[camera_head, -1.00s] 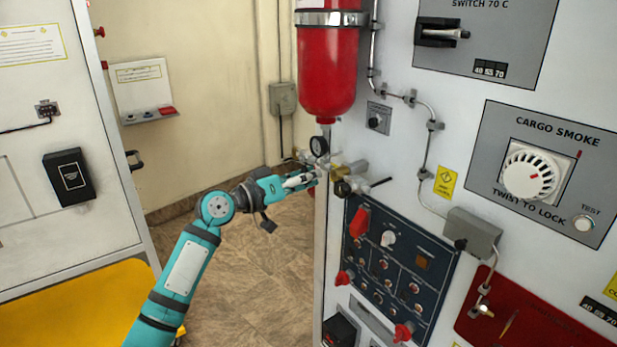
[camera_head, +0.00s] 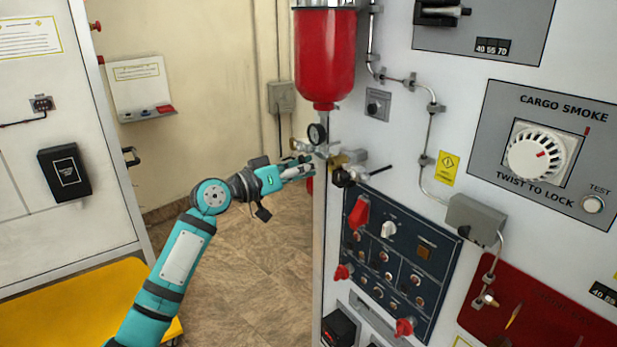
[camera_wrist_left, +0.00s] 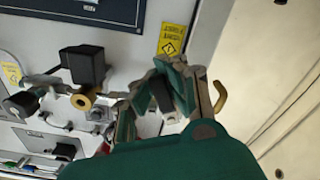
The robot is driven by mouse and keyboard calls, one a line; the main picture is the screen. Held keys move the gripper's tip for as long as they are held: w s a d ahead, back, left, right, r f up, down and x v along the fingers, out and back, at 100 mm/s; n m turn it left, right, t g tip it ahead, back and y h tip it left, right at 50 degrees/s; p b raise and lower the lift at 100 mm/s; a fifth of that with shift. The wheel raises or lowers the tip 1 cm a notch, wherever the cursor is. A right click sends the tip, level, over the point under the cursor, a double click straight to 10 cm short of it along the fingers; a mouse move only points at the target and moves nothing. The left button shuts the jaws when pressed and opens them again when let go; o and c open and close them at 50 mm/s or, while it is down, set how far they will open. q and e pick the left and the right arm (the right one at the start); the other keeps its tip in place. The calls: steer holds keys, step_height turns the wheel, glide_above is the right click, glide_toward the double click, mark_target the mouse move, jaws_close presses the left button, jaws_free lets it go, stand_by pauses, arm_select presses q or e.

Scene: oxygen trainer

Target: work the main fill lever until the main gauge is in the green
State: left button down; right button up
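A small round gauge (camera_head: 317,133) with a dark rim sits under the red cylinder on the valve assembly; its needle and colours are too small to read. A dark rod-like lever (camera_head: 374,171) sticks out to the right from the valve block. Which lever is the main fill lever I cannot tell. My left gripper (camera_head: 308,166) is at the left side of the valve assembly, just below the gauge. In the left wrist view its fingers (camera_wrist_left: 160,100) stand apart; whether they touch a fitting is unclear. My right gripper is not in view.
The red cylinder (camera_head: 325,62) hangs above the valves. A blue switch panel (camera_head: 400,262) with red knobs is below right, and a conduit (camera_head: 427,140) runs along the white wall. A yellow surface (camera_head: 75,305) is at lower left. Brown floor lies open below my left arm.

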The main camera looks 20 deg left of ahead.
arm_select(q)
steer(key=shift+w+a+f+m+b, duration=0.2)
steer(key=shift+a+m+b, duration=0.1)
steer(key=shift+m+b, duration=0.85)
steer(key=shift+w+a+f+m+b, duration=0.2)
steer(key=shift+m+b, duration=0.6)
steer(key=shift+b, duration=0.8)
steer(key=shift+w+a+f+m+b, duration=0.2)
steer(key=shift+a+m+b, duration=0.15)
steer(key=shift+m+b, duration=0.8)
steer(key=shift+r, duration=0.1)
steer(key=c, duration=2)
jaws_free()
steer(key=o, duration=0.7)
steer(key=shift+s+a+r, duration=0.2)
steer(key=shift+a, duration=0.05)
steer(key=shift+w+d, duration=0.1)
steer(key=v, duration=1.2)
